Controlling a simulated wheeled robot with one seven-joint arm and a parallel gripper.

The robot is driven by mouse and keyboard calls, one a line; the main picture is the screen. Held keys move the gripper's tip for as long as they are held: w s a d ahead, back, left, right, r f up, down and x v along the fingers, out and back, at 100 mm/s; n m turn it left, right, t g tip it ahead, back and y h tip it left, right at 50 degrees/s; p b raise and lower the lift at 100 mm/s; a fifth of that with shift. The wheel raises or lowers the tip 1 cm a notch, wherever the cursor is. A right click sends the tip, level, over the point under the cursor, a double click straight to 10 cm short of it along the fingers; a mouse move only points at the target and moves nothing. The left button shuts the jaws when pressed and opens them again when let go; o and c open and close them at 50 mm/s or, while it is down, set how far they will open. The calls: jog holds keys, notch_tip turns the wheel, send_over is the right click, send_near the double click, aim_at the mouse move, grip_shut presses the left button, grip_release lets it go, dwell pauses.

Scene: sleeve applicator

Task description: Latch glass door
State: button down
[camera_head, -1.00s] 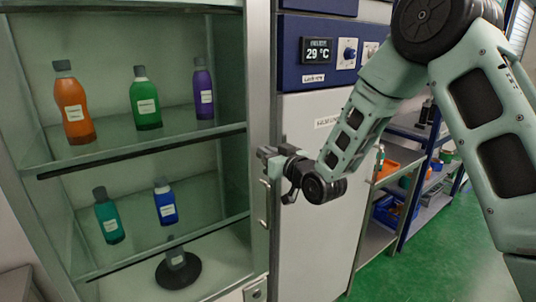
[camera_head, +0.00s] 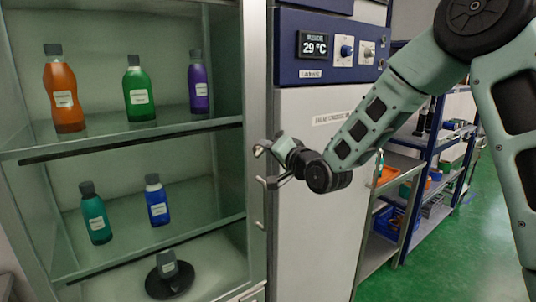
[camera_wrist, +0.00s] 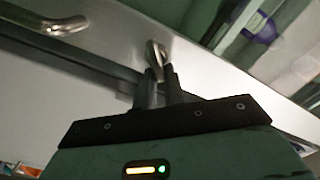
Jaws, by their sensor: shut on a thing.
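The glass-door cabinet shows its metal door frame (camera_head: 256,80) as an upright strip in the head view. A small metal latch lever (camera_wrist: 155,52) sticks out from this frame in the wrist view, between my fingertips. My gripper (camera_wrist: 160,80) is shut on the latch lever. In the head view my gripper (camera_head: 272,150) is at the frame's right edge, tilted up and to the left. A bar handle (camera_head: 262,184) is just below it; it also shows at the upper left of the wrist view (camera_wrist: 62,24). The lever's engagement with any catch is not visible.
Several bottles, such as an orange one (camera_head: 64,92), stand on the cabinet shelves. A white unit with a blue control panel (camera_head: 330,47) stands right of the frame, close behind my forearm. Blue-framed shelving (camera_head: 412,200) is farther right, with green floor (camera_head: 465,240) beside it.

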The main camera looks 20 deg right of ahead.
jog(key=shift+d+f+m+b, duration=0.1)
jog(key=shift+f+m+b, duration=0.1)
jog(key=shift+m, duration=1.05)
jog(key=shift+d+f+m+b, duration=0.1)
jog(key=shift+f+m+b, duration=0.05)
jog(key=shift+m, duration=1.15)
jog(key=shift+d+f+m+b, duration=0.1)
jog(key=shift+f+m+b, duration=0.1)
jog(key=shift+m, duration=1.05)
jog(key=c, duration=1.5)
grip_release()
